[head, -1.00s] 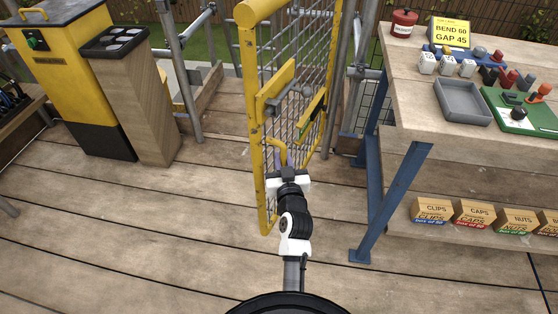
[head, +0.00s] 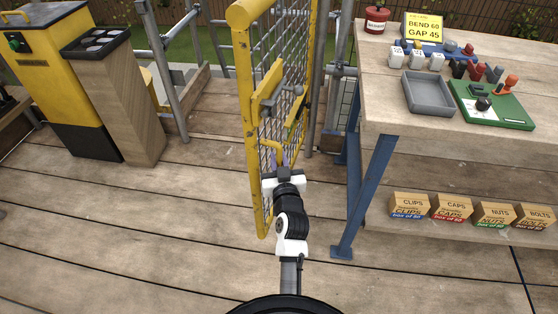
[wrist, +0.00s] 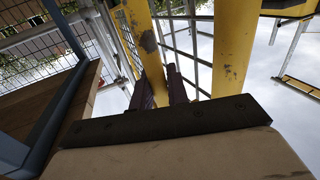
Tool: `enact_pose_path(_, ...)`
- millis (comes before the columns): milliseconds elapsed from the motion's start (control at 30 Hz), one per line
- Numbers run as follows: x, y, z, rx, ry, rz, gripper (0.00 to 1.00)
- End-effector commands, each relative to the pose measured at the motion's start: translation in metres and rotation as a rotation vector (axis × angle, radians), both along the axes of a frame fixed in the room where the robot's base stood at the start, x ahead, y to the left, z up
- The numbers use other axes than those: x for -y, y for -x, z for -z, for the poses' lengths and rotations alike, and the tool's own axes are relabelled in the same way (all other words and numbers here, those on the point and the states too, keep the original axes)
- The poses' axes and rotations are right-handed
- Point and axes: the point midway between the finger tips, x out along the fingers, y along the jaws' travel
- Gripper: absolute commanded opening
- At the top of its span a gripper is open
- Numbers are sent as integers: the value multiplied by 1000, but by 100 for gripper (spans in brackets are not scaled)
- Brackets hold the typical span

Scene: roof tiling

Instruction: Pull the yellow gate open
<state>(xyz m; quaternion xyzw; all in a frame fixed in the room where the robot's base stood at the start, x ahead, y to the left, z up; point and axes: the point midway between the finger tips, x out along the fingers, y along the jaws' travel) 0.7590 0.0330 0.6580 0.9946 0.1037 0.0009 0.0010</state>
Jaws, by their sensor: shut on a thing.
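The yellow gate (head: 250,130) stands swung open towards me in the middle of the head view, its mesh panel seen nearly edge-on. It has a yellow plate (head: 267,84) with a grey latch part and a bent yellow handle (head: 272,148) lower down. My gripper (head: 284,160) is at that handle, low on the gate. Its purple fingers are shut on the handle, though the grip itself is partly hidden. In the wrist view the fingers (wrist: 160,88) close around a yellow bar, with yellow gate parts (wrist: 235,45) close by.
A wooden bench (head: 385,110) with blue legs stands just right of the gate, carrying a grey tray (head: 428,93) and a green board (head: 492,105). Boxes (head: 409,205) sit on its lower shelf. A yellow cabinet (head: 50,80) and wooden bin (head: 120,105) stand left. Plank floor between is clear.

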Motion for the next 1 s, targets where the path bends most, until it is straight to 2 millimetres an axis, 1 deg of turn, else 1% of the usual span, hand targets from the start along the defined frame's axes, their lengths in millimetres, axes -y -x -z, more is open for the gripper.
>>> enact_pose_path(633,-5,2,1,-4,-3,-10,0)
enact_pose_path(667,-5,2,1,-4,-3,-11,20)
enact_pose_path(767,-4,2,1,-4,-3,-10,33)
enact_pose_path(800,-4,2,1,-4,-2,-9,35)
enact_pose_path(1000,-3,1,1,-3,-1,-6,35)
